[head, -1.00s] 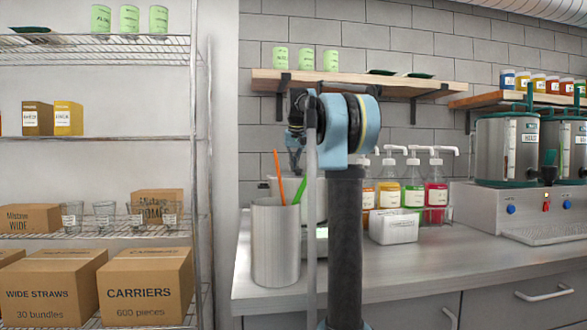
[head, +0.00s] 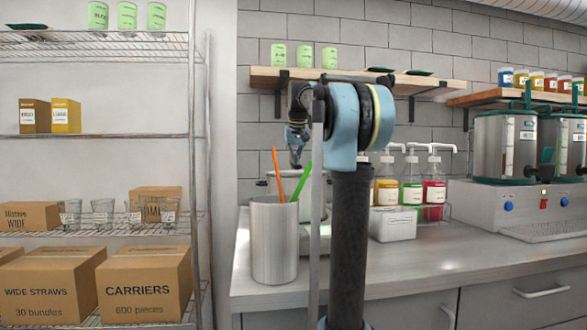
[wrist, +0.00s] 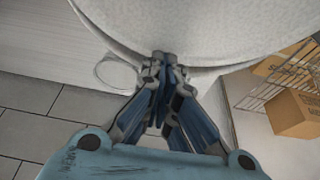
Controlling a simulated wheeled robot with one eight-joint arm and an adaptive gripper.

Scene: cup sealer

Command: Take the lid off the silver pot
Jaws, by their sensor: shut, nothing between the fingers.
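A pale grey pot (head: 314,204) stands on the counter behind a brushed metal holder, and is partly hidden by that holder and my arm. I take it for the silver pot; its lid cannot be made out clearly. My gripper (head: 296,164) hangs above the pot, pointing down, with its fingers together and nothing in them. In the wrist view, the closed fingertips (wrist: 162,56) are at the edge of a large pale round surface (wrist: 200,25), likely the pot or its lid. Whether they touch it cannot be told.
The metal holder (head: 274,245) with an orange and a green stick stands in front of the pot. Pump bottles (head: 411,190) and a white box (head: 393,225) stand to the right. A wall shelf (head: 350,80) is above. The front right counter is clear.

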